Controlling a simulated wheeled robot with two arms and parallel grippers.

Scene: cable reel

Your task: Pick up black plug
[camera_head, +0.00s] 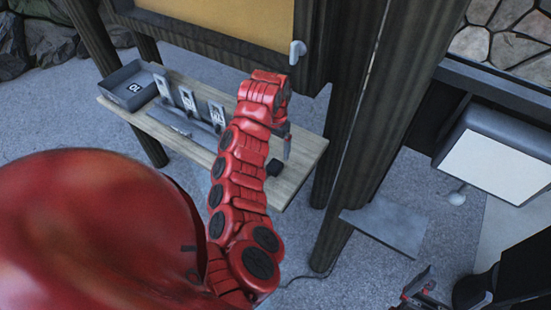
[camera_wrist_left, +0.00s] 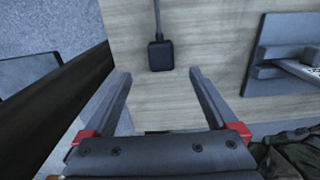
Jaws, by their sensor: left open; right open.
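The black plug (camera_wrist_left: 160,56) lies on the pale wooden table, with its dark cable running up out of the left wrist view. In the head view the black plug (camera_head: 274,168) is a small dark block just right of my left arm. My left gripper (camera_wrist_left: 160,73) is open and empty. Its two grey fingers point toward the plug, which shows between and just beyond the fingertips. In the head view my left gripper (camera_head: 286,142) is over the right part of the table, partly hidden by its wrist. My right gripper (camera_head: 418,284) is open at the lower right, away from the table.
The wooden table (camera_head: 300,165) holds a grey tray (camera_head: 130,87) and a grey stand with several upright labelled plates (camera_head: 188,100). A dark post (camera_head: 365,110) rises just right of the table. A grey fixture (camera_wrist_left: 280,55) lies right of the plug.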

